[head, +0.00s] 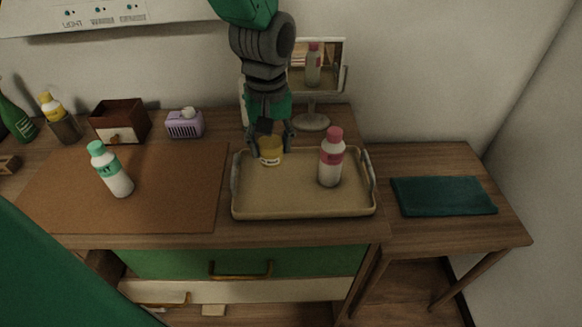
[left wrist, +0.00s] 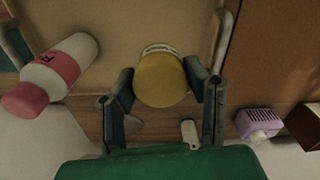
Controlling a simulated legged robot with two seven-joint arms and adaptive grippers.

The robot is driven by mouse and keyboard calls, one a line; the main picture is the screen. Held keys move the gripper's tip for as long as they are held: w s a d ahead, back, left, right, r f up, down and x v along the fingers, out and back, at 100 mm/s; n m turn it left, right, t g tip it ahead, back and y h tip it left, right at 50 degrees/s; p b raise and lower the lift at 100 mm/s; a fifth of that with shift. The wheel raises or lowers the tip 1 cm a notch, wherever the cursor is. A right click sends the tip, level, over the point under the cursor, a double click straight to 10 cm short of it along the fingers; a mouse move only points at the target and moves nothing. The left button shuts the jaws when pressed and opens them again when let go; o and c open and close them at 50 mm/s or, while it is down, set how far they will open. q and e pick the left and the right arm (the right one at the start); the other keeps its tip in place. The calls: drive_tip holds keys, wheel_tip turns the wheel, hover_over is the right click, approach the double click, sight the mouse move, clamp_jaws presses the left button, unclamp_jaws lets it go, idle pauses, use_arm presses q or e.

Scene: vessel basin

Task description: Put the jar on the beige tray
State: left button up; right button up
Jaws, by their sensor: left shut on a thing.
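The yellow jar (head: 270,155) is at the back left corner of the beige tray (head: 300,205). My left gripper (head: 271,147) comes down from above and is shut on the jar. The left wrist view shows the jar's yellow lid (left wrist: 162,82) between the two fingers. The jar looks upright, and I cannot tell whether its base touches the tray. A white bottle with a pink cap (head: 331,160) stands on the right part of the tray; it also shows in the left wrist view (left wrist: 55,72). My right gripper is not in view.
A white bottle with a green cap (head: 112,170) stands on the brown mat (head: 170,195) to the left. A purple box (head: 184,124), a brown box (head: 120,122) and a mirror (head: 314,75) stand behind. A teal cloth (head: 442,196) lies on the right table. The tray's front middle is clear.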

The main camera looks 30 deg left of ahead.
sight(266, 142)
use_arm(q)
drive_tip(key=f, duration=0.2)
drive_tip(key=shift+s+a+f, duration=0.25)
drive_tip(key=shift+a+f, duration=0.15)
drive_tip(key=shift+w+a+f, duration=0.1)
drive_tip(key=shift+a+f, duration=0.05)
drive_tip(key=shift+f, duration=0.2)
wheel_tip(266, 142, down, 3)
drive_tip(key=shift+f+b, duration=0.1)
drive_tip(key=shift+b, duration=0.25)
drive_tip(key=shift+d+f, duration=0.2)
drive_tip(key=shift+d, duration=0.25)
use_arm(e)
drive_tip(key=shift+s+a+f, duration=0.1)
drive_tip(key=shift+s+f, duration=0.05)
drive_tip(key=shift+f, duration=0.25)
use_arm(q)
drive_tip(key=o, duration=1.2)
drive_tip(key=shift+a, duration=0.2)
drive_tip(key=shift+a+f, duration=0.1)
drive_tip(key=shift+a, duration=0.1)
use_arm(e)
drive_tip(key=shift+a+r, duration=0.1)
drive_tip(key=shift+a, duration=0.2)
